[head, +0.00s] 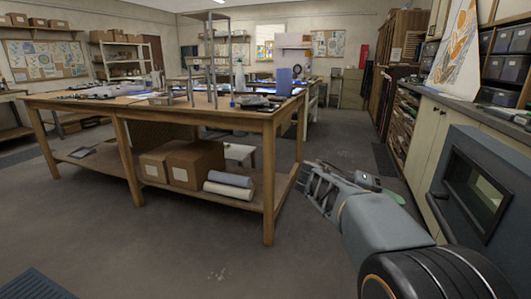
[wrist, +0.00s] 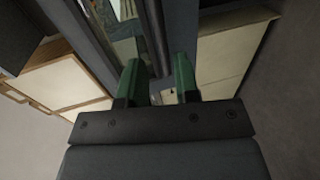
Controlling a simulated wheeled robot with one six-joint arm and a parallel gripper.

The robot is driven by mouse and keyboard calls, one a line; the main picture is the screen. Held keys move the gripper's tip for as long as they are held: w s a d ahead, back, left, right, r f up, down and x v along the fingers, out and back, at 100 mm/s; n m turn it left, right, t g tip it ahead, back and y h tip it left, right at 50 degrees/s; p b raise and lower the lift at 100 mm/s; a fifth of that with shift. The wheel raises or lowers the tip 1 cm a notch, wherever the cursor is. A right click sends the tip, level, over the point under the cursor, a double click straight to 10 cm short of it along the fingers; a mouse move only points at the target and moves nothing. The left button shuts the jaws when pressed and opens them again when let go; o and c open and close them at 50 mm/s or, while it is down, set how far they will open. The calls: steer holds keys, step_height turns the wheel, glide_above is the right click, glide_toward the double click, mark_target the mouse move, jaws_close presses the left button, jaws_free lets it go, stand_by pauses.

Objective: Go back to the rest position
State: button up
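My gripper (head: 312,188) is at the end of my arm, which reaches in from the lower right in the head view, over the floor to the right of the wooden workbench (head: 268,190). In the wrist view, the two green fingers of my gripper (wrist: 158,82) stand apart with a gap between them. I see nothing held between them. Past the fingers is a dark grey cabinet-like unit with a glass pane, close to the fingers; I cannot tell whether they touch it.
A dark kiln-like box with a window (head: 476,190) stands close at the right. Pale cabinets (head: 432,150) line the right wall. The workbench holds tools, with cardboard boxes (head: 195,163) and rolls (head: 229,185) on its lower shelf. The grey floor (head: 150,240) in front is clear.

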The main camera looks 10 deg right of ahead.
steer(key=s+a+r+n+t+y+p, duration=0.3)
steer(key=a+r+t+y+p, duration=0.2)
steer(key=p, duration=0.8)
steer(key=s+a+r+n+t+y+p, duration=0.2)
steer(key=a+r+t+y+p, duration=0.3)
steer(key=a+y+p, duration=0.4)
steer(key=s+a+t+p, duration=0.1)
steer(key=a+p, duration=0.2)
steer(key=p, duration=0.2)
steer(key=shift+s+a+r+n, duration=0.15)
steer(key=shift+s+a+n, duration=0.05)
steer(key=shift+a+n, duration=0.2)
steer(key=shift+d, duration=0.15)
